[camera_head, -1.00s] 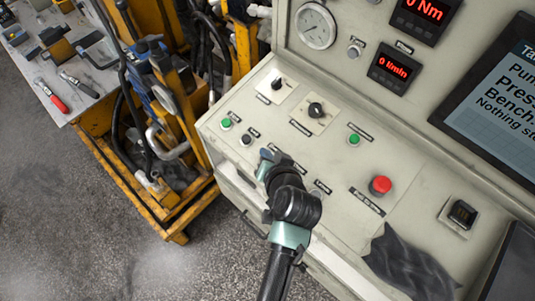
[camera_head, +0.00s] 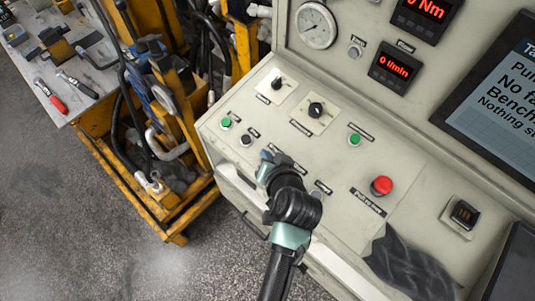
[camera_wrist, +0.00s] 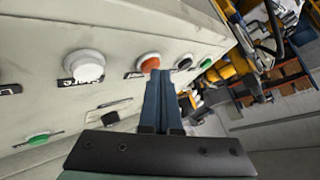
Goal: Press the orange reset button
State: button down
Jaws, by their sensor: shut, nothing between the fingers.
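The orange reset button (camera_wrist: 149,63) shows in the wrist view on the pale panel, in a light round collar. My gripper (camera_wrist: 161,73) is shut and empty. Its blue fingertips are right at the lower right edge of the orange button in that view; I cannot tell whether they touch it. In the head view my gripper (camera_head: 267,160) is over the front part of the sloping panel (camera_head: 320,155), and the orange button is hidden behind it.
A white button (camera_wrist: 85,65) is left of the orange one; a black button (camera_wrist: 187,63) and a green button (camera_wrist: 207,62) are to its right. In the head view a red mushroom button (camera_head: 381,186) and a dark cloth (camera_head: 410,268) are right of my arm.

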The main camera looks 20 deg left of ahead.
jog(key=shift+f, duration=0.1)
dwell(0.3)
jog(key=shift+s+r+p, duration=0.1)
jog(key=shift+r+p, duration=0.7)
jog(key=shift+a+r, duration=0.1)
jog(key=r+p, duration=0.4)
jog(key=p, duration=0.1)
jog(key=shift+s+a+r, duration=0.1)
jog(key=shift+s+r, duration=0.25)
dwell(0.5)
